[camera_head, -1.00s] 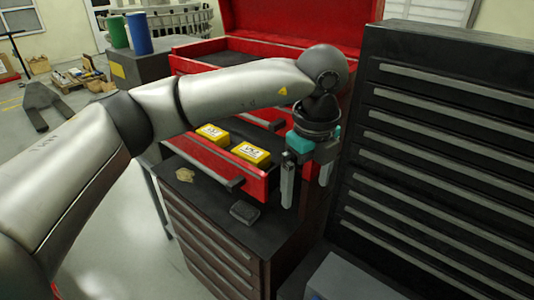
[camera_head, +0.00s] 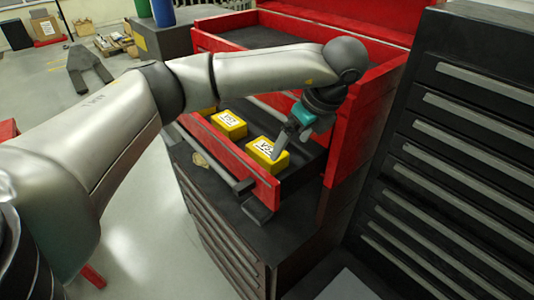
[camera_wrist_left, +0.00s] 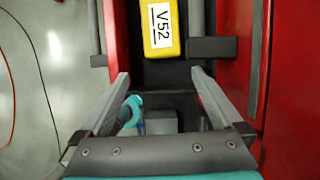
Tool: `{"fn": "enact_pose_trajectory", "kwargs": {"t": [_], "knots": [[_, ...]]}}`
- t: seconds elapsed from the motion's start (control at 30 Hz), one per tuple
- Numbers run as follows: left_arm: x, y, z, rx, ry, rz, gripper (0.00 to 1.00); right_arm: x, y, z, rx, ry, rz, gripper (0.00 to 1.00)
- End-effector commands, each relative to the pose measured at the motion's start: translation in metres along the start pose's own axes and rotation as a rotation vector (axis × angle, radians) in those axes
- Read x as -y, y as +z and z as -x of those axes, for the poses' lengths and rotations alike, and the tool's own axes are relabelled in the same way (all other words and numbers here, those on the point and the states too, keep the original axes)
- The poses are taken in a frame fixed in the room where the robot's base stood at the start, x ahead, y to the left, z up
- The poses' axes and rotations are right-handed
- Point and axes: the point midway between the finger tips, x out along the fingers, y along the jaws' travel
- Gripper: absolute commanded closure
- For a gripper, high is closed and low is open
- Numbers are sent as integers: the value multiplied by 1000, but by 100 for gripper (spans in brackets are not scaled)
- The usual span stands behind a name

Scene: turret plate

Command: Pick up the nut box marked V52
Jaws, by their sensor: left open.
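A yellow nut box with a white label reading V52 (camera_wrist_left: 160,28) lies ahead of the fingertips in the left wrist view. In the head view, the yellow box (camera_head: 262,147) by the gripper appears to be this one; a finger covers part of its label. My left gripper (camera_head: 284,146) is open and empty, tilted over the red drawer at that box's right side. In the wrist view its fingers (camera_wrist_left: 160,76) are spread apart, short of the box. My right gripper is not in view.
A second yellow box (camera_head: 229,122) sits farther along the drawer, and a third (camera_head: 207,111) is partly hidden by my left arm. The red drawer front (camera_head: 225,158) borders them. A black cabinet (camera_head: 460,150) stands at the right.

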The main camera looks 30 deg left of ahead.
Motion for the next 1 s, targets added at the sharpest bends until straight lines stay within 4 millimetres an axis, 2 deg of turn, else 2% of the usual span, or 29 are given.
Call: {"fn": "enact_pose_trajectory", "kwargs": {"t": [0.1, 0.2, 0.37, 0.5, 0.63, 0.93, 1.0], "knots": [[0, 0, -16, -1, 1, 0, 0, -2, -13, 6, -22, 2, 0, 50], [0, 0, -23, -1, -1, 0, 0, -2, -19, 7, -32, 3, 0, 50], [1, 1, -35, 0, 2, 0, 0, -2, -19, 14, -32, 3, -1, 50], [3, 3, -55, 1, 3, 0, 0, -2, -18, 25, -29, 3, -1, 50], [3, 2, -72, -1, 2, 1, 0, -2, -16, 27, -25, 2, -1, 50], [4, 2, -78, -1, -2, 0, 0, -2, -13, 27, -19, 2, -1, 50], [4, 1, -78, -1, -2, 0, 8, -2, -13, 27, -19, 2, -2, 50]]}}
